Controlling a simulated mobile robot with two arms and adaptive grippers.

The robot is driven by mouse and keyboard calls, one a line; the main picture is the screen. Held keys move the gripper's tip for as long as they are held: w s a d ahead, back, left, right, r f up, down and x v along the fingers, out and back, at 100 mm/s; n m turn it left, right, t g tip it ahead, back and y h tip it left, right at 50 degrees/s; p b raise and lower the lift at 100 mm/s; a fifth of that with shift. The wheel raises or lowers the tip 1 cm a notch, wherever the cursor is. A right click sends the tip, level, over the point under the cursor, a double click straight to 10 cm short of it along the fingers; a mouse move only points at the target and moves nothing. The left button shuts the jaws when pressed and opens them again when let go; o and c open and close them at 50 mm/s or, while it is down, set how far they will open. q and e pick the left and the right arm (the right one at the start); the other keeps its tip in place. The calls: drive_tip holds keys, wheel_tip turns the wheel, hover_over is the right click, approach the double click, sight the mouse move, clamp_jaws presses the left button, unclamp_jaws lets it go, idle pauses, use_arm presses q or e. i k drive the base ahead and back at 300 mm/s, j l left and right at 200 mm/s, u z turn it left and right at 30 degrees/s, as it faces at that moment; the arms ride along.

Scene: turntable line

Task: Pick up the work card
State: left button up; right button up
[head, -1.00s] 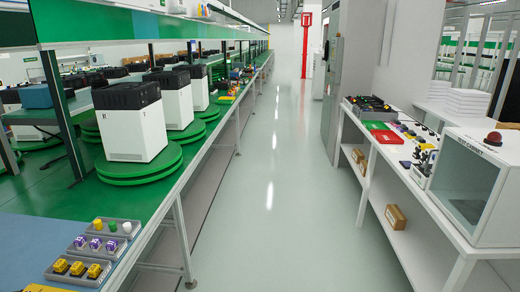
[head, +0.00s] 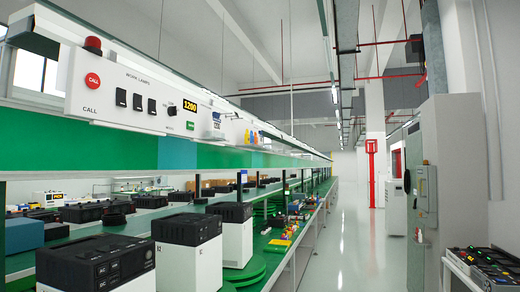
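No work card can be made out for certain. A small white and blue card-like piece (head: 213,123) is on the front of the overhead shelf, right of the control panel (head: 130,90). It is too small to read, and I cannot tell whether it is the work card. Neither of my grippers is in view.
The panel carries a red CALL button (head: 92,82), dark switches and a yellow-digit display (head: 190,105). Below stand black-topped white machines (head: 188,250) on the line. A clear aisle (head: 345,245) runs to the right, with a grey cabinet (head: 440,150) beyond.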

sight(216, 122)
drive_tip(key=i+l+u, duration=0.4)
drive_tip(key=i, duration=0.2)
drive_tip(key=j+u, duration=0.1)
drive_tip(key=u, duration=0.35)
drive_tip(key=i+l, duration=0.05)
